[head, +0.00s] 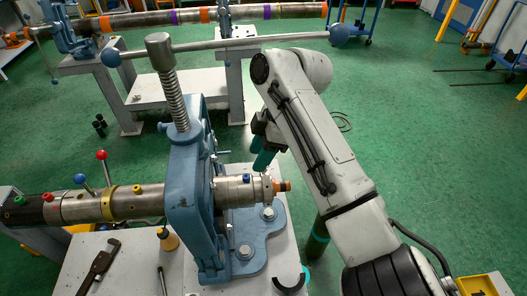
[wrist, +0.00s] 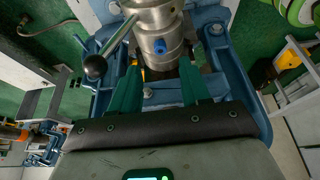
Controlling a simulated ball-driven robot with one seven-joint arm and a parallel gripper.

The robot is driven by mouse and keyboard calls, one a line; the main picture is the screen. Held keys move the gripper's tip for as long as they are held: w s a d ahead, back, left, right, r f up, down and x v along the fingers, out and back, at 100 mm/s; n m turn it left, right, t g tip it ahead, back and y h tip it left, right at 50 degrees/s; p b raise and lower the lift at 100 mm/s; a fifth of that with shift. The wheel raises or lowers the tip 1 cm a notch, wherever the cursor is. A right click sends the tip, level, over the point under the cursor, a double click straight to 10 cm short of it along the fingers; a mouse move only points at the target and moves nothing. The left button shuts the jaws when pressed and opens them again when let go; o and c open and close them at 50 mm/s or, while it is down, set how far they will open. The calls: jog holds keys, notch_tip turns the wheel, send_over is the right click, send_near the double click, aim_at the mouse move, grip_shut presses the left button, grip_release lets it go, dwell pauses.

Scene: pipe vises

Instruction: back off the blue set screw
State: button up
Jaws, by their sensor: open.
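The blue set screw (head: 247,177) sits on top of the metal pipe fitting (head: 232,190), just right of the vise frame in the head view. It shows in the wrist view (wrist: 160,46), on the fitting's side facing the camera, above and between my fingertips in the picture. My gripper (head: 262,162) has teal fingers and is open and empty. In the head view it is above and slightly right of the screw, apart from it. In the wrist view my gripper (wrist: 160,70) has its two fingers spread, with the screw beyond their tips.
The blue vise (head: 187,190) with its tall threaded screw (head: 174,100) and long crossbar (head: 230,43) stands left of and above my gripper. Red and yellow screws sit on the pipe (head: 105,205) at left. A wrench (head: 98,268) lies on the bench.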

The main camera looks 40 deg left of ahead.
jog(key=shift+r, duration=0.35)
jog(key=shift+w+d+f, duration=0.1)
